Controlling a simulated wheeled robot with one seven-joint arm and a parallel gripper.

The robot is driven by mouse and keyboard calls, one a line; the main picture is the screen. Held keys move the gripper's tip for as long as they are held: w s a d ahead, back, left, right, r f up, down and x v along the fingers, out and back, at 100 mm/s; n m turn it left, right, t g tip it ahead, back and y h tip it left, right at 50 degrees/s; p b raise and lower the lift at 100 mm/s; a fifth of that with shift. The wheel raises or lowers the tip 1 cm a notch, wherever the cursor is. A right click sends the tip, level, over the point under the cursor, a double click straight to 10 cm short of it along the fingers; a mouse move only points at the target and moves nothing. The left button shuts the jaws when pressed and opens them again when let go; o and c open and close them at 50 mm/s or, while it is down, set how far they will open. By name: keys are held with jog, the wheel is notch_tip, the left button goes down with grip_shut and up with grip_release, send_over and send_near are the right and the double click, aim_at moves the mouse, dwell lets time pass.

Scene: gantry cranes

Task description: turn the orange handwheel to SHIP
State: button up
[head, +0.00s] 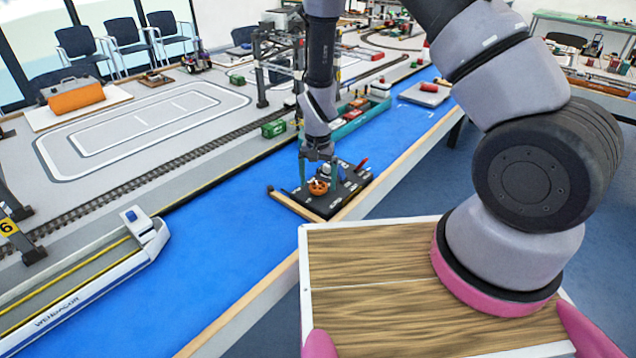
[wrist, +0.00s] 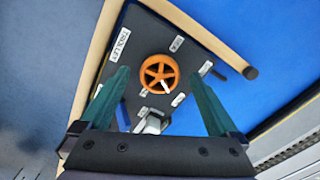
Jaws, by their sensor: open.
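The orange handwheel (wrist: 158,73) is spoked and sits on a dark control panel (wrist: 150,35). Several white labels stand around it. One reads TROLLEY (wrist: 122,42); the others are too small to read, so I cannot tell which says SHIP. A pale mark (wrist: 165,86) shows on the wheel's lower right in the wrist view. In the head view the handwheel (head: 318,188) is small, below my gripper (head: 318,174). The green fingers of my gripper (wrist: 160,75) are apart, one on each side of the wheel in the wrist view, with nothing between them gripped.
A grey knob or lever (wrist: 152,122) stands on the panel near my gripper's base. A wooden edge (head: 297,205) borders the panel. Blue water surface (head: 215,240) lies left, with a white ship (head: 85,285). A gantry crane (head: 262,65) and a green container ship (head: 350,122) stand behind.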

jog(key=shift+f, duration=0.5)
jog(key=shift+c, duration=0.3)
jog(key=c, duration=1.3)
